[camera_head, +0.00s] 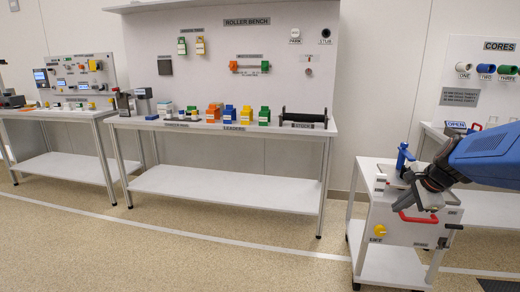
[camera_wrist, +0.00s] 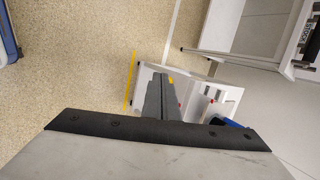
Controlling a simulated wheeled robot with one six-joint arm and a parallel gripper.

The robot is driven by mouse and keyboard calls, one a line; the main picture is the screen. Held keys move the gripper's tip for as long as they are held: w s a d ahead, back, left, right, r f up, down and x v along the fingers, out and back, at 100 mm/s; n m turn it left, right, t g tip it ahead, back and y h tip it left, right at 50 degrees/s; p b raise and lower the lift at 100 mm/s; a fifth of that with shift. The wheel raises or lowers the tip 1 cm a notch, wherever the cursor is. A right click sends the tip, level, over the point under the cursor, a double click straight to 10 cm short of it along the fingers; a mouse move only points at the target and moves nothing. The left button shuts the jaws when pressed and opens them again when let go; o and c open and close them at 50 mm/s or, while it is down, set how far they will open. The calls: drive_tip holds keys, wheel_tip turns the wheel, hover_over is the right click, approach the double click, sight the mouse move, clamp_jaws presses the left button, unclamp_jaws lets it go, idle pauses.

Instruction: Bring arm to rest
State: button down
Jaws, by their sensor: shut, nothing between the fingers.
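My blue arm (camera_head: 490,152) reaches in from the right edge of the head view. My gripper (camera_head: 397,207) is at its end, over the front part of a small white cart (camera_head: 372,215). In the wrist view my gripper (camera_wrist: 163,95) points away from the camera, its dark fingers together with nothing between them. The cart shows beyond and below the fingers there, partly hidden by them and by the wrist plate (camera_wrist: 160,133). I cannot tell the exact gap between gripper and cart.
A blue upright part (camera_head: 403,158) stands on the cart, and a red handle (camera_head: 418,218) is at its front. The roller bench (camera_head: 230,127) stands left of the cart, with coloured blocks on it. The speckled floor (camera_head: 210,262) in front is clear. A cores panel (camera_head: 482,75) is behind my arm.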

drive_tip(key=s+a+n+g, duration=0.1)
drive_tip(key=s+a+n, duration=0.8)
drive_tip(key=s+a, duration=0.3)
drive_tip(key=s+a+f+n, duration=0.1)
drive_tip(key=s+f+n, duration=0.1)
drive_tip(key=s+n, duration=0.3)
drive_tip(key=s+a+f+n+h, duration=0.1)
drive_tip(key=s+f+n, duration=0.2)
drive_tip(key=s, duration=0.7)
drive_tip(key=shift+a+n+g, duration=0.3)
drive_tip(key=shift+n, duration=0.6)
